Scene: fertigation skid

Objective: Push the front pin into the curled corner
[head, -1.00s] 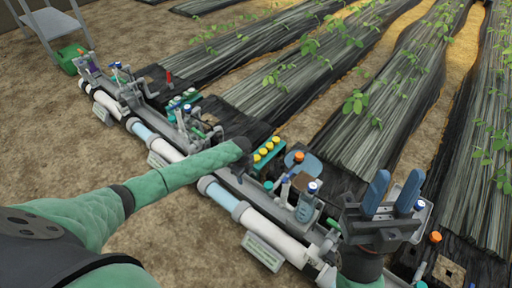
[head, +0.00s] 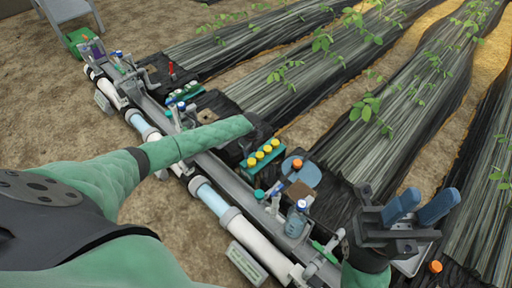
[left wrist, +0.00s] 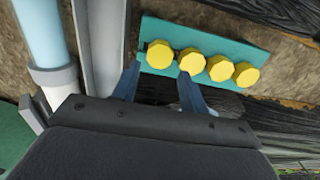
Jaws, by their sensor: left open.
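My left gripper (left wrist: 159,72) is open. Its blue fingertips are close to a row of yellow caps (left wrist: 190,60) on a teal block (left wrist: 215,32), with the leftmost cap just beyond the gap; I cannot tell whether they touch. In the head view the block (head: 249,175) with its yellow caps (head: 260,158) is beside my left forearm, and the left fingers are hidden. My right gripper (head: 424,203) is open and empty, at the right. I cannot make out which piece is the front pin, nor a clearly curled corner of the black film (head: 225,105).
A rail with white and light-blue pipe (head: 215,200) runs diagonally below my left arm, carrying bottles (head: 297,218) and fittings. An orange-topped piece (head: 435,267) is near my right gripper. Film-covered plant rows (head: 400,120) lie beyond. A grey shelf stand (head: 68,12) is at upper left.

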